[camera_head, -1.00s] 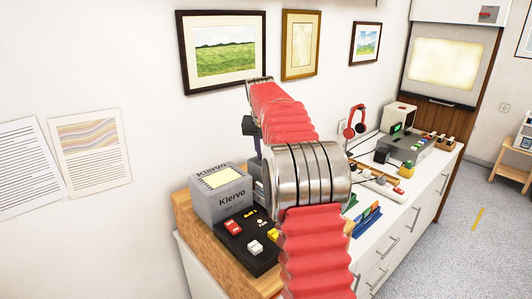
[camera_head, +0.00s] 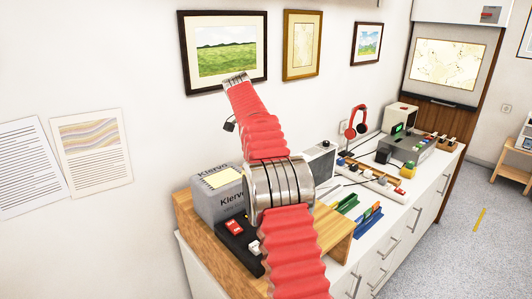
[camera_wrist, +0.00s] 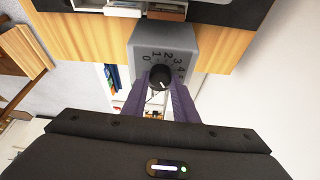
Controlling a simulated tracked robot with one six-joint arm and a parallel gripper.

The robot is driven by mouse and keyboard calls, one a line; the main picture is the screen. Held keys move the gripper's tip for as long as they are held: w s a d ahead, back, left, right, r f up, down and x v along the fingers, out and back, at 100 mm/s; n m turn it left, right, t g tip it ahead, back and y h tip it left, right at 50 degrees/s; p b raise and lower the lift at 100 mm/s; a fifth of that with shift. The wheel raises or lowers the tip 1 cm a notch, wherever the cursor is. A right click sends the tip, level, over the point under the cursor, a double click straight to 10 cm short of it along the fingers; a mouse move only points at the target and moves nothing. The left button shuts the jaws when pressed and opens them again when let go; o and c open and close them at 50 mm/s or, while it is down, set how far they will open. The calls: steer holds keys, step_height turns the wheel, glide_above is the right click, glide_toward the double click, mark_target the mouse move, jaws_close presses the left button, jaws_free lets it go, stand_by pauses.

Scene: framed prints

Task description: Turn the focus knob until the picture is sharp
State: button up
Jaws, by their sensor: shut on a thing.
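A black focus knob (camera_wrist: 160,76) with a pale pointer mark sits on a grey box (camera_wrist: 172,42) in the wrist view. A scale with numbers from 0 upward is printed beside the knob. My gripper (camera_wrist: 160,92) is shut on the knob, with one dark purple finger on each side. In the head view my red arm hides the gripper's hold on the knob. The lit picture (camera_head: 447,64) on the wall unit at the upper right shows a pale map-like pattern with visible lines; its fine detail is too small to judge.
A grey Klervo box (camera_head: 217,195) and a black panel with a red switch (camera_head: 234,227) stand left of my arm. Red headphones (camera_head: 356,122), a grey device (camera_head: 407,147) and small coloured items stand along the white counter. Framed prints hang on the wall.

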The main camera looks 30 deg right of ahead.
steer(key=shift+w+a+m, duration=0.1)
steer(key=shift+m, duration=0.4)
steer(key=o, duration=1.1)
steer(key=shift+c, duration=0.2)
steer(key=shift+r, duration=0.1)
steer(key=shift+v, duration=2.15)
steer(key=shift+w+a+r, duration=0.1)
steer(key=shift+a+r, duration=0.05)
steer(key=shift+a, duration=5.9)
